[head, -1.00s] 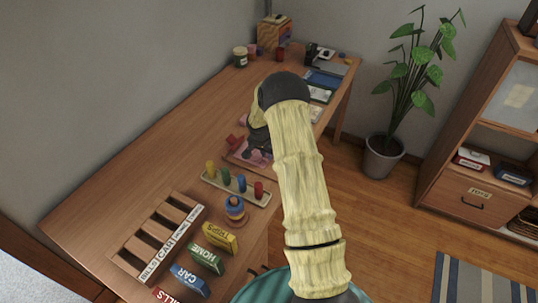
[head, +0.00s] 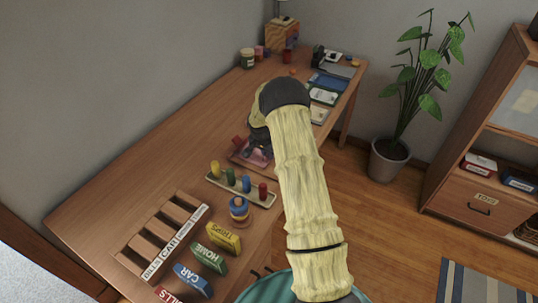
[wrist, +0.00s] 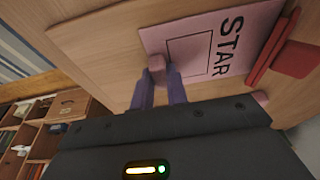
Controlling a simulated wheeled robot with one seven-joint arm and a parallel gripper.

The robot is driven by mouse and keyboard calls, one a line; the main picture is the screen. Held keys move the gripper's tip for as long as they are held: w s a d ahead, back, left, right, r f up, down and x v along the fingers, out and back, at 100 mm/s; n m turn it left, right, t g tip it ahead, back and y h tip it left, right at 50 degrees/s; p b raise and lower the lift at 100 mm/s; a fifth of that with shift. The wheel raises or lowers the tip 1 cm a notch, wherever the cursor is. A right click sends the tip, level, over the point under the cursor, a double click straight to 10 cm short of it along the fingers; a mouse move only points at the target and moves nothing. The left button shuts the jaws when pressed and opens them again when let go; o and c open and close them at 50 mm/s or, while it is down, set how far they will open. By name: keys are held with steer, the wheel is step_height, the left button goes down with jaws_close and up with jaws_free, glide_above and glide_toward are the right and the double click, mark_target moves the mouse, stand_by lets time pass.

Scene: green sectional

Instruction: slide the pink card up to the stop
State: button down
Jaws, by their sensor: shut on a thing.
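The pink card (wrist: 205,42), printed "STAR" with a black outlined square, lies flat on a wooden board in the wrist view. My gripper (wrist: 158,80) is shut on the small pink knob (wrist: 157,64) at the card's near-left edge. The red stop bar (wrist: 272,50) runs along the card's lettered end, with a thin strip of board seeming to show between them. In the head view the card (head: 257,156) is partly hidden by my gripper (head: 260,145), and a red piece (head: 238,142) shows beside it.
A peg board (head: 240,188) with several coloured pegs and a ring stacker (head: 238,208) stand in front of the card. A slotted wooden rack (head: 160,240) and labelled blocks (head: 208,258) are nearer. Bare desk (head: 170,150) lies to the left.

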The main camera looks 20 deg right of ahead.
steer(key=c, duration=1.3)
jaws_free()
steer(key=b+v, duration=0.1)
steer(key=v, duration=1.6)
steer(key=shift+r, duration=0.2)
steer(key=shift+a, duration=0.1)
